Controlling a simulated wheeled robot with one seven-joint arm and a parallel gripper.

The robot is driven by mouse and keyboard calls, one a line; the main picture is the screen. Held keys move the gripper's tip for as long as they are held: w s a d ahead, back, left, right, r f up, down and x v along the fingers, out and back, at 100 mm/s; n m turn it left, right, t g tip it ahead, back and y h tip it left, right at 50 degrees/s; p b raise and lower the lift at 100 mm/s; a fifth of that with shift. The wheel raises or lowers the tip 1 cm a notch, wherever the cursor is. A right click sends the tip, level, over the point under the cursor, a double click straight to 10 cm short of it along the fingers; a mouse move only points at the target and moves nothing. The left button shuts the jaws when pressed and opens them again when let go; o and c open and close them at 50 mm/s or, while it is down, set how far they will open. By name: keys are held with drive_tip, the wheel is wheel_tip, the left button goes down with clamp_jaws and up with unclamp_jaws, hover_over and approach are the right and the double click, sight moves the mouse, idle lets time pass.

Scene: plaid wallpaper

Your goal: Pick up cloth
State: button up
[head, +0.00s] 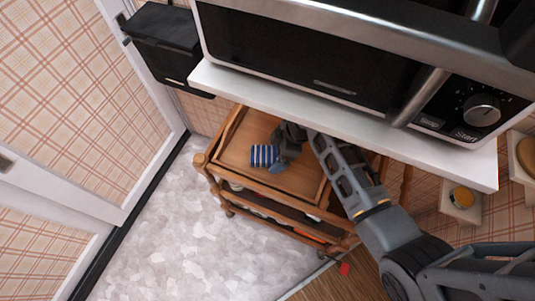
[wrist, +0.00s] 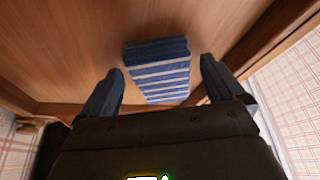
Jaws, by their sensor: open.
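A folded blue cloth with white stripes (head: 262,156) lies on the wooden top tray of a cart (head: 233,166) in the head view. In the wrist view the cloth (wrist: 160,72) lies ahead of and partly between my fingers. My gripper (head: 277,160) is over the tray at the cloth's right side in the head view. In the wrist view my gripper (wrist: 162,75) is open, one finger on each side of the cloth, with nothing held. I cannot tell whether the fingers touch the tray.
The tray has a raised wooden rim. A black box (head: 165,45) hangs at the upper left. Open grey floor (head: 190,220) lies left of the cart.

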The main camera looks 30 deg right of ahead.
sight(269, 154)
drive_tip(key=shift+c, duration=0.3)
drive_tip(key=c, duration=1.2)
drive_tip(key=shift+r, duration=0.15)
drive_tip(key=shift+r+p, duration=0.85)
drive_tip(key=shift+p, duration=0.1)
wheel_tip(269, 154, up, 2)
drive_tip(key=shift+r+p, duration=0.1)
drive_tip(key=shift+p, duration=0.9)
drive_tip(key=shift+s+a+f+p, duration=0.15)
drive_tip(key=shift+s+a+f, duration=0.25)
drive_tip(key=shift+s, duration=4.9)
drive_tip(key=shift+s+a+f+p, duration=0.2)
drive_tip(key=shift+s+a+f, duration=0.15)
drive_tip(key=shift+s, duration=5)
drive_tip(key=shift+s+a+f+p, duration=0.15)
drive_tip(key=shift+s+a+f, duration=0.25)
drive_tip(key=shift+s, duration=4.9)
